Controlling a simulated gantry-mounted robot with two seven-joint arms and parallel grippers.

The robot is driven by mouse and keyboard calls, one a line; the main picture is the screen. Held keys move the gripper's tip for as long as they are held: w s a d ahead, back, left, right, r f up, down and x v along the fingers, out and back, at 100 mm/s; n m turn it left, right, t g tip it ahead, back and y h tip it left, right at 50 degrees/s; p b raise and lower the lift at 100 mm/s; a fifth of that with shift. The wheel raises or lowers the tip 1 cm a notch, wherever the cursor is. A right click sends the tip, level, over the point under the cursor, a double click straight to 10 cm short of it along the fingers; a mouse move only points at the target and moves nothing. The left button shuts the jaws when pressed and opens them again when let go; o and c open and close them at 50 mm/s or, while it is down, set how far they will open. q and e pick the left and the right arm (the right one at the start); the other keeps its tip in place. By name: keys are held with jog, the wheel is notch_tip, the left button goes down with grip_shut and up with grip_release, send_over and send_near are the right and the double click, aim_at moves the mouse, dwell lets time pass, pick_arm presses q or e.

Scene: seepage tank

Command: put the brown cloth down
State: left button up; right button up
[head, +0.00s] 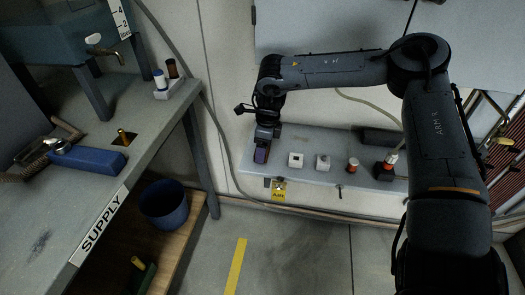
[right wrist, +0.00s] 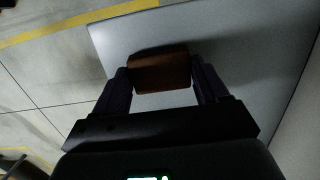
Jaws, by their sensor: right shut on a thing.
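My right gripper (head: 262,152) points down over the left end of the grey wall shelf (head: 300,172). In the right wrist view, the gripper (right wrist: 161,78) is shut on the brown cloth (right wrist: 160,70), a small folded block between the two dark fingers. The grey shelf surface (right wrist: 235,35) lies below it with a dark shadow beside the cloth. I cannot tell whether the cloth touches the shelf. In the head view the cloth is not clearly visible behind the fingers. My left gripper is not in view.
The supply bench (head: 75,190) is at left, with a blue bucket (head: 164,203) below.

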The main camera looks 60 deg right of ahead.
jog(key=shift+f, duration=0.1)
jog(key=shift+f, duration=0.1)
jog(key=o, duration=1.1)
notch_tip(320, 180, up, 12)
jog(key=s+p, duration=0.1)
jog(key=p, duration=0.5)
jog(key=shift+s+d, duration=0.15)
jog(key=shift+d, duration=0.1)
jog(key=shift+r, duration=0.2)
